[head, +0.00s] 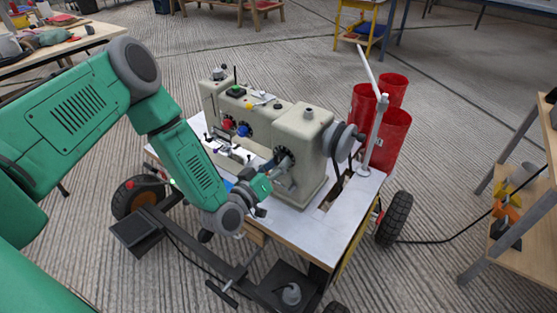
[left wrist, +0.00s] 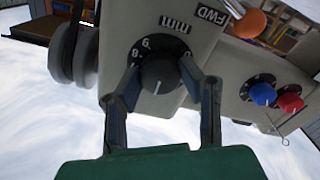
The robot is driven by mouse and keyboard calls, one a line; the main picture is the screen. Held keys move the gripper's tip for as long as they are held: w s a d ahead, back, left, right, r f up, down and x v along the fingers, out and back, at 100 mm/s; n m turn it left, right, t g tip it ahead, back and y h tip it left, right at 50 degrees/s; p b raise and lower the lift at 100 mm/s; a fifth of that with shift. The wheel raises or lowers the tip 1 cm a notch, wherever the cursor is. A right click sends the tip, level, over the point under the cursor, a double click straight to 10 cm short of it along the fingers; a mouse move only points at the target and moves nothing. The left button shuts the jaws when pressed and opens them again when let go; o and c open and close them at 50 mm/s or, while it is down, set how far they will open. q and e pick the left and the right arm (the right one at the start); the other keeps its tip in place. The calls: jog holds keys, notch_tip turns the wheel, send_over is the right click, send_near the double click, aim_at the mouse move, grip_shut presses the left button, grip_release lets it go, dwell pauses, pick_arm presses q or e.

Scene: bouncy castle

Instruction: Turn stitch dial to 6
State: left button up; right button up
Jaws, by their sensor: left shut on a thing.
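The cream sewing machine (head: 300,130) stands on a white table on a wheeled cart. My left gripper (head: 272,176) reaches its front from the left. In the left wrist view, which looks upside down, the dark round stitch dial (left wrist: 160,76) sits on the machine's face, marked "mm". My left gripper (left wrist: 162,84) has one finger on each side of the knob and is shut on it. A white pointer line shows on the knob's lower part. Several white digits ring the dial, partly hidden by the knob and fingers. My right gripper is not in view.
A handwheel (head: 343,140) is on the machine's right end. Red bins (head: 392,138) stand behind the cart. A wooden shelf (head: 530,200) is at the right.

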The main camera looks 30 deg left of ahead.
pick_arm(q)
jog(key=m+p, duration=0.2)
jog(key=m, duration=0.2)
jog(key=shift+r+m+p, duration=0.15)
jog(key=shift+m+p, duration=0.15)
jog(key=shift+p, duration=0.1)
jog(key=shift+m+p, duration=1)
jog(key=shift+m, duration=1)
jog(key=shift+a, duration=0.1)
jog(key=o, duration=1.1)
jog(key=shift+o, duration=0.2)
jog(key=shift+s+f, duration=0.1)
jog(key=shift+f, duration=0.1)
jog(key=s+a, duration=0.1)
jog(key=s, duration=1)
jog(key=shift+s+a, duration=0.35)
